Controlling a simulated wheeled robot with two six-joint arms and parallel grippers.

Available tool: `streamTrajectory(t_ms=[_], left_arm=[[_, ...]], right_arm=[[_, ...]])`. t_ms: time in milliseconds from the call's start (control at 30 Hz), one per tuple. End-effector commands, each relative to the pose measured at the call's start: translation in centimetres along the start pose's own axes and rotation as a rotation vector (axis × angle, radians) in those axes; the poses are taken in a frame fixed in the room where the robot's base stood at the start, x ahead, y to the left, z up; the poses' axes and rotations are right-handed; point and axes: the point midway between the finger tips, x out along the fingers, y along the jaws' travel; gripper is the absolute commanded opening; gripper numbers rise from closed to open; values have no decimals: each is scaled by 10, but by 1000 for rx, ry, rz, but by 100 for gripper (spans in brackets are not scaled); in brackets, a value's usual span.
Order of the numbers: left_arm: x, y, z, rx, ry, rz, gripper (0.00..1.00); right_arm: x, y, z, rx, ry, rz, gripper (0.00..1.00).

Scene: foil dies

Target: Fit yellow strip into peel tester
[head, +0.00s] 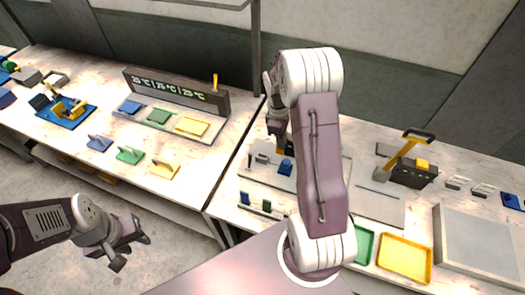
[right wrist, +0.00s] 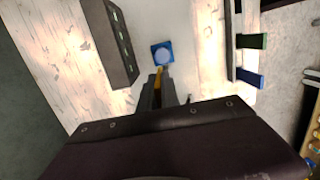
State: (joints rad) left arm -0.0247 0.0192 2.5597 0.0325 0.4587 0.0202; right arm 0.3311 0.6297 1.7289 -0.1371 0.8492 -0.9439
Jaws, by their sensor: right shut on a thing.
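My right gripper (right wrist: 160,82) is shut on the yellow strip (right wrist: 163,70), whose end shows just past the fingertips in the right wrist view. The strip's tip is close to a blue square part with a pale round face (right wrist: 163,54); I cannot tell whether they touch. A blue part, seemingly the same one, shows in the head view (head: 285,167) on the right table. I cannot tell for sure which device is the peel tester. My right arm hides much of this area. My left gripper (head: 129,251) is open and empty, over the floor left of the right table.
A blue strip (right wrist: 250,76) and a green strip (right wrist: 250,41) stand in a rack beside my right gripper. A dark bar (right wrist: 112,45) lies on its other side. Right table: a dark box with yellow lever (head: 413,174), yellow tray (head: 404,259). Left table: display panel (head: 176,92).

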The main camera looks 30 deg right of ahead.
Motion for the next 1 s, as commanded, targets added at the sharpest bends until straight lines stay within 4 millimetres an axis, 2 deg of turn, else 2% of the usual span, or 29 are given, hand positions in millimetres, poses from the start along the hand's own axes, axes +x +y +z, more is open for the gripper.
streamTrajectory(t_ms=[200, 400, 600, 800, 1000], left_arm=[[-15, 0, -2, 0, 0, 0, 36], [-21, 0, -2, 0, 0, 0, 36], [-22, 0, -2, 0, 0, 0, 36], [-36, 1, -4, 0, 0, 0, 36], [-34, 1, -3, 0, 0, 0, 36]], right_arm=[[18, 1, -45, -3, -2, -2, 0], [31, 2, -72, -1, -1, 0, 0], [36, 2, -76, 1, -1, -1, 0], [67, 2, -79, 0, -2, -2, 0], [74, 3, -80, 1, 1, 1, 0]])
